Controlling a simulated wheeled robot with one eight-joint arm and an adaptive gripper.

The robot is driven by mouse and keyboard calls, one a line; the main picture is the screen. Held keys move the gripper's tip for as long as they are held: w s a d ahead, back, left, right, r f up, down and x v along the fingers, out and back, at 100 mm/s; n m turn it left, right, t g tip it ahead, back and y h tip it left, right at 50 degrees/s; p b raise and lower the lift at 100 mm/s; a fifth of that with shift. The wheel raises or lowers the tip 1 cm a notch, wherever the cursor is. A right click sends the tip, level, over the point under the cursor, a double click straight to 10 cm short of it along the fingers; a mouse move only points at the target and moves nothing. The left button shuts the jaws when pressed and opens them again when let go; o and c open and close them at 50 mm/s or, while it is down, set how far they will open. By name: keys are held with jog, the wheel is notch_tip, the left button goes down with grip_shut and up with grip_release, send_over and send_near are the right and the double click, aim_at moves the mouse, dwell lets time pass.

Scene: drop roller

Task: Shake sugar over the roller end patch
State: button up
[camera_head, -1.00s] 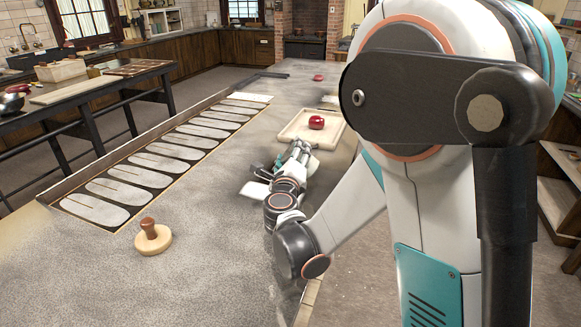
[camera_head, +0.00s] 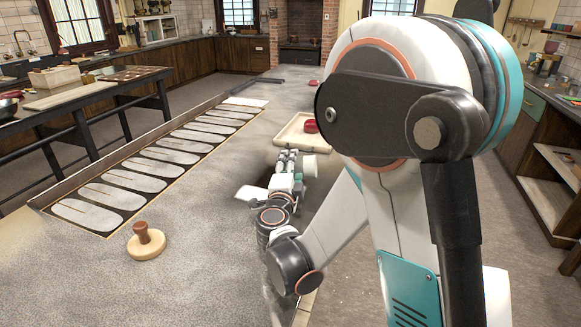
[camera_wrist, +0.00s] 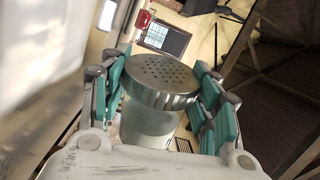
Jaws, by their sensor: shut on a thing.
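My gripper (camera_head: 291,160) is over the right part of the grey table. In the wrist view, its teal finger pads (camera_wrist: 165,105) are shut on a clear sugar shaker (camera_wrist: 150,122) with a perforated metal lid (camera_wrist: 163,75). The holes face the camera. The background is steeply tilted there. In the head view, a pale shape beside the fingers seems to be the shaker (camera_head: 309,167); its exact tilt is hard to tell. I cannot make out a roller end patch; part of the table by the gripper is hidden by my arm. No falling sugar is visible.
A long dark panel with several pale ovals (camera_head: 165,155) lies along the table's left side. A wooden knob-handled tool (camera_head: 147,242) stands near the front. A pale tray (camera_head: 293,133) with a red object (camera_head: 311,126) lies beyond my gripper. The table between panel and arm is open.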

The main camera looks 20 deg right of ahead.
dwell(0.4)
jog(key=shift+s+d+x, duration=0.2)
jog(key=shift+d+x, duration=0.25)
jog(key=shift+x, duration=2)
jog(key=shift+s+d+x, duration=0.2)
jog(key=shift+d+x, duration=0.25)
jog(key=shift+x, duration=2.05)
jog(key=shift+s+d+x, duration=0.2)
jog(key=shift+d+x, duration=0.25)
jog(key=shift+x, duration=2)
jog(key=shift+f, duration=0.1)
jog(key=shift+a, duration=0.1)
jog(key=shift+w+a, duration=0.9)
jog(key=shift+a, duration=0.3)
jog(key=shift+w+a, duration=0.85)
jog(key=shift+a, duration=0.35)
jog(key=shift+w+a, duration=0.9)
jog(key=shift+a, duration=0.3)
jog(key=shift+w+a+v, duration=0.2)
jog(key=shift+a+v, duration=0.25)
jog(key=shift+v, duration=2)
jog(key=shift+w+a+v, duration=0.2)
jog(key=shift+a+v, duration=0.25)
jog(key=shift+v, duration=2)
jog(key=shift+w+a+v, duration=0.2)
jog(key=shift+a+v, duration=0.2)
jog(key=shift+v, duration=2.05)
